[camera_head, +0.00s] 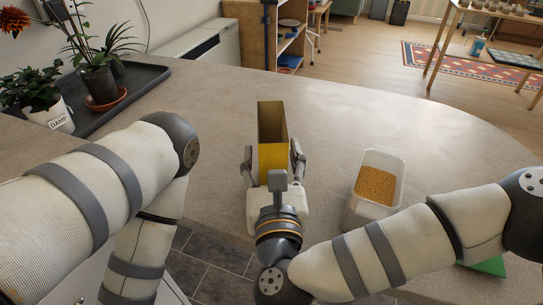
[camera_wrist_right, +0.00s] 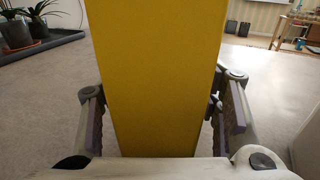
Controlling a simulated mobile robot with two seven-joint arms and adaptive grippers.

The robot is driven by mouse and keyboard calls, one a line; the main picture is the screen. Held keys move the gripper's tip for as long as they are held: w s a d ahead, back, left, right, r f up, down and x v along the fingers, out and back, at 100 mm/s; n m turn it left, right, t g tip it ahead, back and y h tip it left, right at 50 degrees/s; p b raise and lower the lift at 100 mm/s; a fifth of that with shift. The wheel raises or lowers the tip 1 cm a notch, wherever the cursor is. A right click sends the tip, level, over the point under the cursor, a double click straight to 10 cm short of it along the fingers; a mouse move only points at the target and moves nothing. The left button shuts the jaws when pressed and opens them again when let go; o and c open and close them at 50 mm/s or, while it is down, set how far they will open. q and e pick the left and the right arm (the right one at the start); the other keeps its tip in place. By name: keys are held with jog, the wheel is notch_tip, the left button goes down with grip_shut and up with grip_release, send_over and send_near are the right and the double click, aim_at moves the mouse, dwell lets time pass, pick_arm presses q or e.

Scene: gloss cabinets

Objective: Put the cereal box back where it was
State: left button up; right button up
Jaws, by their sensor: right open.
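The yellow cereal box (camera_head: 272,157) stands upright on the grey counter, its top open and its inside brown and empty-looking. In the right wrist view the box (camera_wrist_right: 155,75) fills the middle of the picture. My right gripper (camera_head: 273,163) is at the box's near side, with one finger on each side of it. In the wrist view the fingers of this gripper (camera_wrist_right: 163,112) are spread beside the box, close to its sides and not clamped. My left arm bends down at the left, and its gripper is out of view.
A clear container (camera_head: 363,212) filled with golden cereal stands right of the box. Potted plants (camera_head: 98,82) sit on a dark tray (camera_head: 140,83) at the back left. A green object (camera_head: 490,266) is partly hidden by my right arm. The counter (camera_head: 330,110) behind the box is clear.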

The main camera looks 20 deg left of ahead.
jog(key=v, duration=0.9)
jog(key=p+v, duration=0.1)
jog(key=shift+s+d+r, duration=0.15)
jog(key=shift+s+r, duration=0.15)
jog(key=shift+s+d+f, duration=0.1)
jog(key=shift+s+d, duration=0.1)
jog(key=shift+s, duration=0.35)
pick_arm(q)
jog(key=shift+w+r+t, duration=0.3)
jog(key=shift+w+r, duration=0.55)
pick_arm(e)
jog(key=shift+s+f, duration=0.1)
